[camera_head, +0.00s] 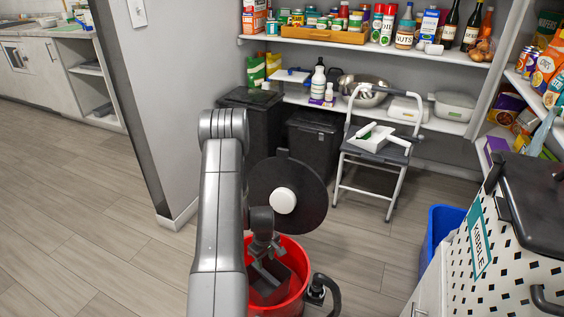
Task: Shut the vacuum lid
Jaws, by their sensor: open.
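The vacuum is a red round canister (296,302) on the floor at bottom centre, with its dark inside showing. Its round black lid (312,190), with a white round part (283,200) on its face, stands raised behind the canister's opening. My gripper (268,272) is open and empty, and appears over the canister's mouth, in front of the lid's lower edge. My arm hides the lid's left edge and the canister's left side. I cannot tell whether my gripper touches the lid or the rim.
A black hose (326,290) is at the canister's right. A step stool (375,155) and dark bins (315,140) stand behind, under loaded shelves (450,121). A blue bin (441,225) and a spotted kibble container (510,245) are at the right. The floor at left is clear.

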